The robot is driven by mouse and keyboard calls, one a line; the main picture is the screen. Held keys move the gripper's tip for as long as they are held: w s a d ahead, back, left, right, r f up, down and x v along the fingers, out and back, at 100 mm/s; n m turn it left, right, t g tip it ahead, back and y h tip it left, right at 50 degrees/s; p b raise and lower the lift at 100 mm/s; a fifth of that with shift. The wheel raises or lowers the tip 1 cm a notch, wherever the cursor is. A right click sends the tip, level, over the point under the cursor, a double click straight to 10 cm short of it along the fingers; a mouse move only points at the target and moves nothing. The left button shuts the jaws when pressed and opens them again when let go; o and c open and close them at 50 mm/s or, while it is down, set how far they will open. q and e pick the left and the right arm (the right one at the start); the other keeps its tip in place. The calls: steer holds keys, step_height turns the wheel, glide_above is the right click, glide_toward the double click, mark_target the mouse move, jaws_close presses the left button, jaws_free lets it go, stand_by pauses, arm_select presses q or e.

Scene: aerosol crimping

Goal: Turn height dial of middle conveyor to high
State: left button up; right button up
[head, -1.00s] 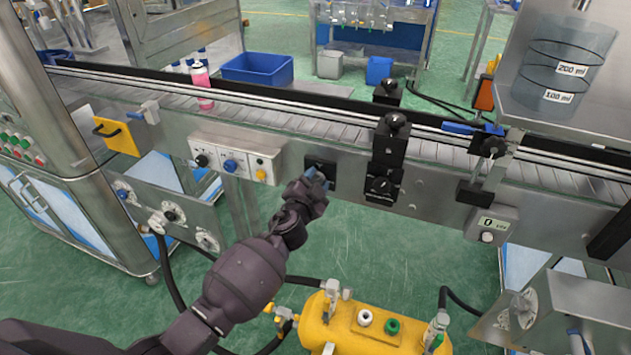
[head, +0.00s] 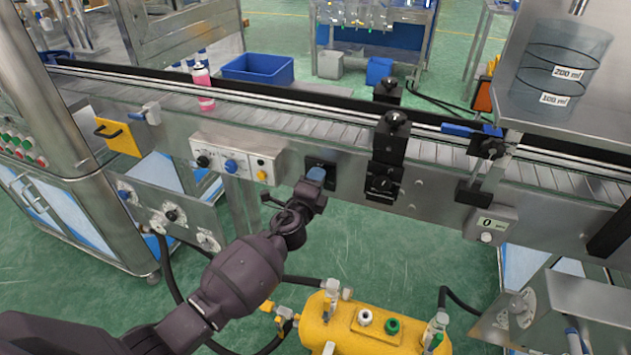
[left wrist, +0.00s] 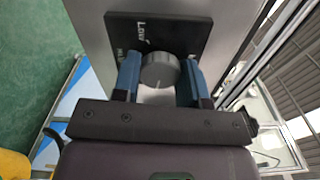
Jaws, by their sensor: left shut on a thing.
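The height dial is a round grey knob (left wrist: 158,72) on a black plate with a "LOW" label, in the left wrist view. Part of the plate (head: 320,162) shows in the head view on the front of the middle conveyor (head: 430,197). My left gripper (head: 316,175) is at this plate and hides the knob there. In the left wrist view my left gripper (left wrist: 160,78) has its two blue fingers on either side of the knob, shut on it. The other labels on the plate are partly hidden, and I cannot read the dial's setting. My right gripper is not in view.
A panel with knobs (head: 238,158) sits left of the dial, and a black clamp block (head: 385,170) sits to its right. A pink bottle (head: 202,85) stands on the belt. A yellow tank (head: 375,325) is below. A counter box (head: 491,225) is farther right.

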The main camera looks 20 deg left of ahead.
arm_select(q)
steer(key=shift+m+p, duration=0.3)
steer(key=shift+m, duration=2)
steer(key=o, duration=0.9)
steer(key=s+p, duration=0.1)
steer(key=s, duration=0.9)
steer(key=shift+s+a, duration=0.15)
steer(key=shift+s, duration=0.25)
